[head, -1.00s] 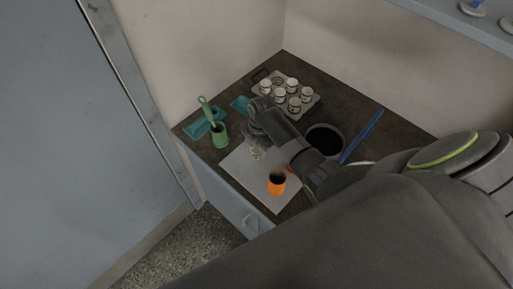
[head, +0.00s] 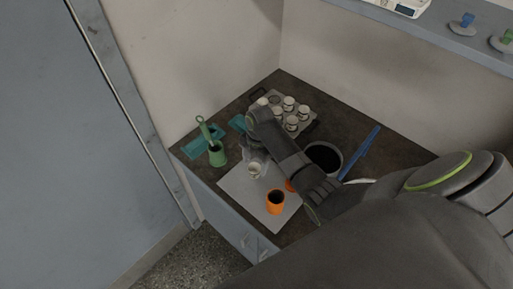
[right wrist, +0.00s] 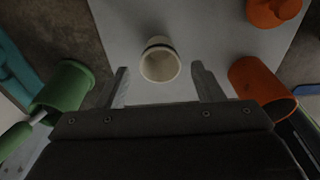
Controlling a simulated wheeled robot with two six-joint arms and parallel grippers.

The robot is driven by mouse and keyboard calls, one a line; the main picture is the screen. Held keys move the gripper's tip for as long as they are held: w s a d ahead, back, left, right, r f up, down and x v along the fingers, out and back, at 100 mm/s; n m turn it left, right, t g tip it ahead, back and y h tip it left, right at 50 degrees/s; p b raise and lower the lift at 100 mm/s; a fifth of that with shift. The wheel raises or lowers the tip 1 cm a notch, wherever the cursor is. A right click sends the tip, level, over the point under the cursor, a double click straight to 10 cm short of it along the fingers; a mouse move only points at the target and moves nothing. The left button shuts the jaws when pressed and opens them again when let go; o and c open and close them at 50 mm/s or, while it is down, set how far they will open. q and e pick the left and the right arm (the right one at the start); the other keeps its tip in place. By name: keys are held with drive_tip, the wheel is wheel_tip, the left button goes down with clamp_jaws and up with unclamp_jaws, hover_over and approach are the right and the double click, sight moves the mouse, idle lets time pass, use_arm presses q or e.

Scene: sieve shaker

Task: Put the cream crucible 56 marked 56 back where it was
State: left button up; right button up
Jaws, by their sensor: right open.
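A cream crucible (head: 254,172) stands on the pale sheet (head: 238,188), and it also shows in the right wrist view (right wrist: 160,62). I cannot read its marking. My right gripper (head: 256,158) is over it, pointing down. In the right wrist view, the open fingers of my right gripper (right wrist: 160,74) are on either side of the crucible, with gaps on both sides. A grey tray (head: 313,122) at the back holds several similar pale crucibles. My arm hides part of the tray's near side. My left gripper is not in view.
A green cup (head: 217,156) with a handled tool stands left of the sheet, near teal pieces (head: 203,141). An orange cup (head: 276,203) stands on the sheet's near right. A dark round pot (head: 324,157) and blue bar (head: 361,153) lie right. Walls close the back.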

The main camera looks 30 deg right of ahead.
sight(257, 171)
wheel_tip(257, 171, up, 9)
drive_tip(key=d+b, duration=0.1)
drive_tip(key=shift+w, duration=0.2)
idle(0.5)
